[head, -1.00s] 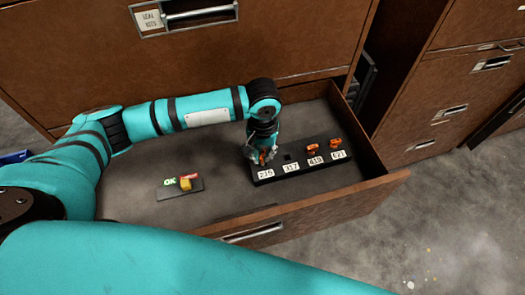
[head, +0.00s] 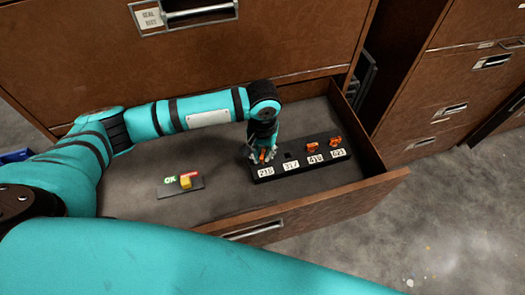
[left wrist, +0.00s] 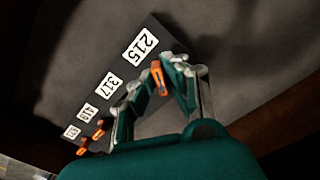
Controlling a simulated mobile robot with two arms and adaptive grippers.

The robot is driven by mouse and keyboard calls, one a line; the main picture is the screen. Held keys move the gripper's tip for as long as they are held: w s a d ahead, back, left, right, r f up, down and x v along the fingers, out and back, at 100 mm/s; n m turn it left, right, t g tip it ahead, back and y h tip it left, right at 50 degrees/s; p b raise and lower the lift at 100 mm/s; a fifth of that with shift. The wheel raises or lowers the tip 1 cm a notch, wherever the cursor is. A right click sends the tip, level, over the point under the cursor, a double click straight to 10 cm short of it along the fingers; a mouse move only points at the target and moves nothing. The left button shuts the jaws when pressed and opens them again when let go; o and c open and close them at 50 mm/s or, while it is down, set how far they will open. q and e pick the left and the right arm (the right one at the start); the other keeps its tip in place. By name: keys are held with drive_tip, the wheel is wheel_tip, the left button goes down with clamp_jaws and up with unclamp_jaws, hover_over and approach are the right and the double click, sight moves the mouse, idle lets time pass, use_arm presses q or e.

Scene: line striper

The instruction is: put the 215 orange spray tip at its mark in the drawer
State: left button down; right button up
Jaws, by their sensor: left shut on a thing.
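My left gripper (head: 263,156) is shut on the orange spray tip (left wrist: 157,74), which shows between its fingertips in the left wrist view. It is at the 215 end of the black rack (head: 298,158) in the open drawer (head: 130,200). The white 215 label (left wrist: 139,44) lies just beside the fingers in the left wrist view. The fingers hide the 215 spot, so I cannot tell whether the tip touches the rack. My right gripper is not in view.
The square spot above the 317 label (head: 291,165) is empty. Two orange tips stand at the far right spots (head: 313,147) and (head: 335,142). A small OK panel with a yellow switch (head: 185,182) lies left in the drawer. The drawer front (head: 300,218) borders the near side.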

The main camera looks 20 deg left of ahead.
use_arm(q)
drive_tip(key=shift+f, duration=0.8)
drive_tip(key=c, duration=1.3)
unclamp_jaws()
drive_tip(key=shift+o, duration=0.5)
drive_tip(key=shift+o, duration=1.1)
drive_tip(key=shift+r, duration=0.1)
wheel_tip(320, 180, up, 7)
drive_tip(key=p, duration=0.8)
drive_tip(key=shift+p, duration=0.4)
